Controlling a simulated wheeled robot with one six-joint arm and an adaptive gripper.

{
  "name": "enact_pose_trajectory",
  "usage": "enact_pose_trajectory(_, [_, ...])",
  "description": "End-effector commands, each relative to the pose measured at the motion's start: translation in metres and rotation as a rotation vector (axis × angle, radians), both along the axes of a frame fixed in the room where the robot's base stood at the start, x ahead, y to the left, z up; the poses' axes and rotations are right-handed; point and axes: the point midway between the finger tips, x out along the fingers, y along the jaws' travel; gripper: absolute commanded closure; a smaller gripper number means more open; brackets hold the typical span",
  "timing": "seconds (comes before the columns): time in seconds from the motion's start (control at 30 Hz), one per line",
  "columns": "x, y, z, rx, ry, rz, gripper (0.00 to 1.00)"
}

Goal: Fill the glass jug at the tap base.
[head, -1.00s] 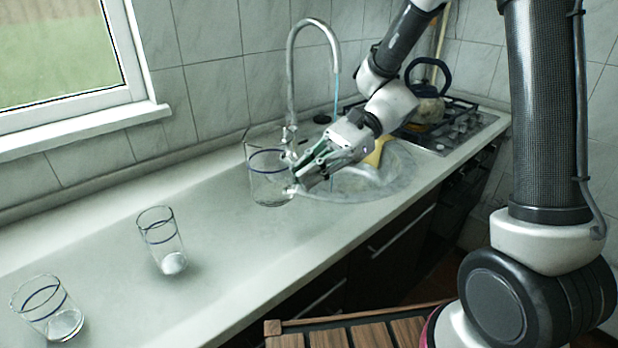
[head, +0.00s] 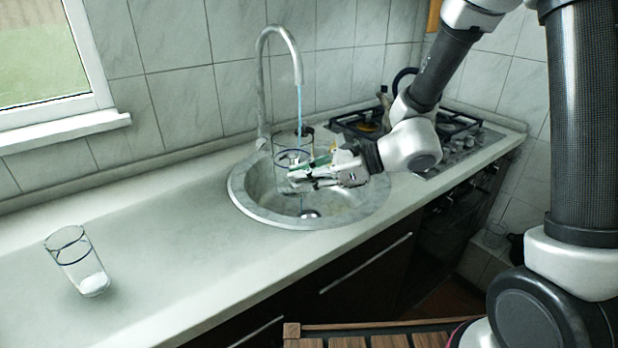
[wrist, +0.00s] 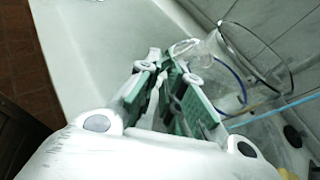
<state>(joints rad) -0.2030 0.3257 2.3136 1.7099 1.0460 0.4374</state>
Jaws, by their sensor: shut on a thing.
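The clear glass jug (head: 281,142) with a dark blue band is held over the sink basin, below the tap spout (head: 277,34). My gripper (head: 306,176) is shut on the jug from the right. In the wrist view the green-padded fingers (wrist: 172,88) meet at the jug's handle side, and the jug (wrist: 262,62) shows beyond them. A thin blue water stream (head: 299,104) falls from the spout to the jug's mouth area; I cannot tell whether it all lands inside. The water level in the jug is unclear.
The round metal sink (head: 243,205) surrounds the space below the jug. A drinking glass (head: 77,262) stands on the counter at left, with clear worktop between. A gas hob (head: 465,140) lies behind my arm, with a kettle partly hidden. A slatted wooden surface (head: 385,340) is in front.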

Motion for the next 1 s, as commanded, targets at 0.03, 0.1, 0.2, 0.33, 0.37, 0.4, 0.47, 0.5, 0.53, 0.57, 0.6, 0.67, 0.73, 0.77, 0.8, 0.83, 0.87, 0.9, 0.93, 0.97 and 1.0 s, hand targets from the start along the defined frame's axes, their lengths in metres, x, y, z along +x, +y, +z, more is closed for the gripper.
enact_pose_trajectory(0.03, [0.004,0.0,-0.002,0.001,-0.001,-0.023,1.0])
enact_pose_trajectory(0.1, [0.01,-0.001,-0.005,0.001,-0.001,-0.052,1.0])
enact_pose_trajectory(0.2, [0.016,-0.003,-0.008,0.001,-0.002,-0.073,1.0])
enact_pose_trajectory(0.33, [0.025,-0.003,-0.008,0.002,-0.006,-0.073,1.0])
enact_pose_trajectory(0.37, [0.027,-0.003,-0.008,0.002,-0.006,-0.073,1.0])
enact_pose_trajectory(0.4, [0.031,-0.003,-0.008,0.001,-0.004,-0.072,1.0])
enact_pose_trajectory(0.47, [0.038,-0.003,-0.008,0.001,-0.006,-0.07,1.0])
enact_pose_trajectory(0.5, [0.043,-0.003,-0.008,0.001,-0.005,-0.071,1.0])
enact_pose_trajectory(0.53, [0.047,-0.003,-0.008,0.002,-0.005,-0.071,1.0])
enact_pose_trajectory(0.57, [0.051,-0.003,-0.008,0.002,-0.005,-0.072,1.0])
enact_pose_trajectory(0.6, [0.056,-0.003,-0.008,0.002,-0.006,-0.07,1.0])
enact_pose_trajectory(0.67, [0.063,-0.002,-0.008,0.001,-0.004,-0.07,1.0])
enact_pose_trajectory(0.73, [0.072,-0.002,-0.008,0.002,-0.006,-0.07,1.0])
enact_pose_trajectory(0.77, [0.076,-0.002,-0.008,0.002,-0.006,-0.07,1.0])
enact_pose_trajectory(0.8, [0.081,-0.002,-0.008,0.002,-0.005,-0.071,1.0])
enact_pose_trajectory(0.83, [0.085,-0.002,-0.008,0.002,-0.005,-0.069,1.0])
enact_pose_trajectory(0.87, [0.088,-0.002,-0.008,0.001,-0.005,-0.07,1.0])
enact_pose_trajectory(0.9, [0.094,-0.002,-0.008,0.002,-0.005,-0.069,1.0])
enact_pose_trajectory(0.93, [0.097,-0.002,-0.008,0.002,-0.004,-0.07,1.0])
enact_pose_trajectory(0.97, [0.101,-0.002,-0.008,0.002,-0.005,-0.069,1.0])
enact_pose_trajectory(1.0, [0.106,-0.002,-0.008,0.002,-0.006,-0.07,1.0])
